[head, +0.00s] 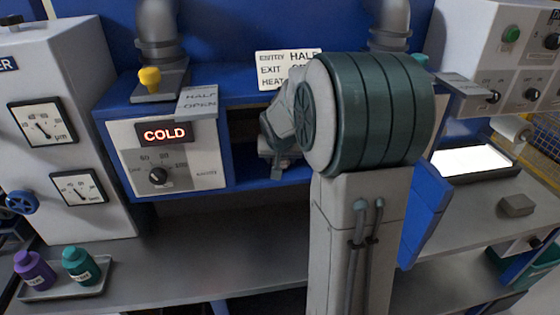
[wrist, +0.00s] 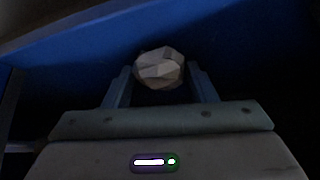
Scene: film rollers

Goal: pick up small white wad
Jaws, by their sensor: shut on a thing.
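The small white wad (wrist: 159,68) is a crumpled, faceted lump in the wrist view. It sits between the two fingers of my gripper (wrist: 162,80), which is shut on it. A dark blue surface lies behind and around the wad. In the head view my arm reaches into the dark opening of the blue machine (head: 262,190). The fingertips and the wad are hidden there behind my own arm.
A control box with a lit COLD sign (head: 165,133) stands left of the opening. A tray (head: 92,288) with a purple bottle (head: 34,272) and a green bottle (head: 80,266) is at the lower left. The grey bench (head: 200,250) is clear in the middle. A bright light panel (head: 470,160) lies at right.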

